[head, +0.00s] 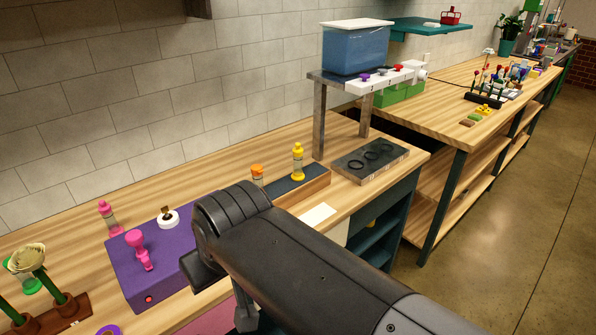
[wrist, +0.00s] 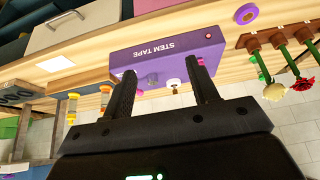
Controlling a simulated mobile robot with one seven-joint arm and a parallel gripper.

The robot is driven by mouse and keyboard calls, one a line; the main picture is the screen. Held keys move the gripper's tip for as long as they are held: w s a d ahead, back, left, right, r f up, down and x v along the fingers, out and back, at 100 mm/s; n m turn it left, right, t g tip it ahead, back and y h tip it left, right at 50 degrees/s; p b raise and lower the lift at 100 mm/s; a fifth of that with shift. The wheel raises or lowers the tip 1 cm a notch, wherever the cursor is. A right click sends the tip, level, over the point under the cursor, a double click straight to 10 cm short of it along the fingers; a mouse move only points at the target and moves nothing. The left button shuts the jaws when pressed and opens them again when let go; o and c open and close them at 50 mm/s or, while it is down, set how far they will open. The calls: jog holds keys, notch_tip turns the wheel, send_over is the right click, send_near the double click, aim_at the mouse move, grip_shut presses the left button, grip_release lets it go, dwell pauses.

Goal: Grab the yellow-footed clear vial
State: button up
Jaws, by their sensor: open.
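The vial with a clear body and yellow top and foot (head: 297,164) stands upright in the head view. It is at the back edge of a wooden tray with a dark inlay (head: 308,186), beside an orange-capped vial (head: 257,174). In the wrist view the yellow vial (wrist: 72,108) shows at the left, left of the orange one (wrist: 105,98). My gripper (wrist: 162,70) is open and empty, with the purple stem tape box (wrist: 165,55) in view beyond its fingers. The yellow vial is well to the left of the fingers there. In the head view my arm hides most of the gripper.
On the purple box (head: 140,275) stand a pink item (head: 138,248) and a white knob-like item (head: 168,217). A pink-capped vial (head: 108,216) stands behind it. A metal stand with a blue tank (head: 355,50) and a ringed dark plate (head: 370,160) are right of the tray.

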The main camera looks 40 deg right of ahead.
jog(key=w+d+r, duration=0.4)
jog(key=w+d, duration=0.1)
jog(key=w, duration=0.3)
jog(key=g, duration=0.1)
send_near(296, 157)
jog(key=w, duration=0.1)
jog(key=x, duration=0.3)
jog(key=d+x, duration=0.1)
jog(key=x, duration=0.7)
jog(key=shift+d+f, duration=0.15)
jog(key=shift+c, duration=0.4)
grip_shut()
